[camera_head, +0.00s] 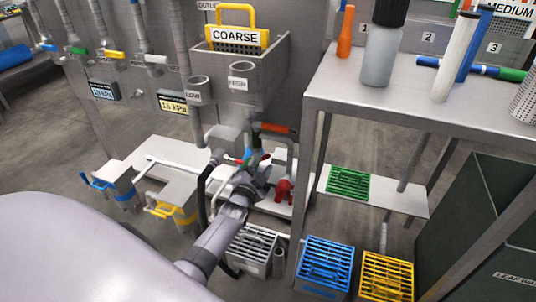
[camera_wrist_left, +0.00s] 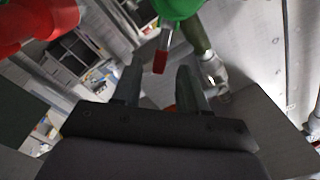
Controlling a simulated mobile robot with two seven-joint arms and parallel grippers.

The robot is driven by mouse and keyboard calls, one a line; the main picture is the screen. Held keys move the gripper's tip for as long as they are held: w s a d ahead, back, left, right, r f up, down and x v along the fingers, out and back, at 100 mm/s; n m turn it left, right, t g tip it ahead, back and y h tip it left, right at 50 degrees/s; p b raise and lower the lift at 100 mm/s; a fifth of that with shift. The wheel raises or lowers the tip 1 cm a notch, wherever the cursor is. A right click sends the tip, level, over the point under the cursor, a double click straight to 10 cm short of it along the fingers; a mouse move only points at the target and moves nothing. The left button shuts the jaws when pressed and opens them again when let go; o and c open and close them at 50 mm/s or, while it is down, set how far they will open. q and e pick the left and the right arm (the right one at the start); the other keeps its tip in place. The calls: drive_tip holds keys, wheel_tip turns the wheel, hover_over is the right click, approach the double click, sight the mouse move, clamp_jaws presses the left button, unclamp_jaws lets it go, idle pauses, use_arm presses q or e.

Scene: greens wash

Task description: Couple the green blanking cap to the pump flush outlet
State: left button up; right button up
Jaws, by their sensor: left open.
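My left gripper (camera_head: 258,178) reaches down among the pump parts below the wall panel. Its two fingers (camera_wrist_left: 160,82) show open in the left wrist view. A green part (camera_wrist_left: 176,8) sits beyond the fingertips at the top edge, with a grey, red-tipped stem (camera_wrist_left: 161,60) pointing between them. The green part is cut off, so I cannot tell if it is the blanking cap. A red rounded part (camera_wrist_left: 35,20) fills the upper left corner. In the head view a red fitting (camera_head: 285,190) stands right of the gripper. I cannot make out the flush outlet.
A steel table (camera_head: 400,105) with bottles and coloured tubes stands at right, above a shelf with a green grate (camera_head: 348,184). Blue (camera_head: 325,262) and yellow (camera_head: 388,275) baskets are on the floor. A black hose (camera_head: 200,200) runs left of the gripper. Open floor lies at far left.

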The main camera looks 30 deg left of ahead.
sight(265, 159)
use_arm(q)
drive_tip(key=b+x, duration=0.2)
drive_tip(key=x, duration=0.2)
drive_tip(key=shift+w+f, duration=0.15)
drive_tip(key=shift+w, duration=0.1)
drive_tip(key=shift+w+a+b, duration=0.1)
drive_tip(key=shift+w+b, duration=0.25)
drive_tip(key=shift+w+a, duration=0.15)
drive_tip(key=shift+w, duration=0.4)
use_arm(e)
drive_tip(key=shift+w+a+r+t+y, duration=0.2)
drive_tip(key=shift+w+a+y, duration=0.15)
drive_tip(key=shift+a, duration=0.3)
drive_tip(key=shift+w+a+r+t+y, duration=0.1)
drive_tip(key=shift+w+a+r+y, duration=0.2)
drive_tip(key=shift+a, duration=0.35)
drive_tip(key=shift+s+f, duration=0.1)
drive_tip(key=shift+f, duration=0.1)
use_arm(q)
clamp_jaws()
use_arm(e)
drive_tip(key=shift+f, duration=0.1)
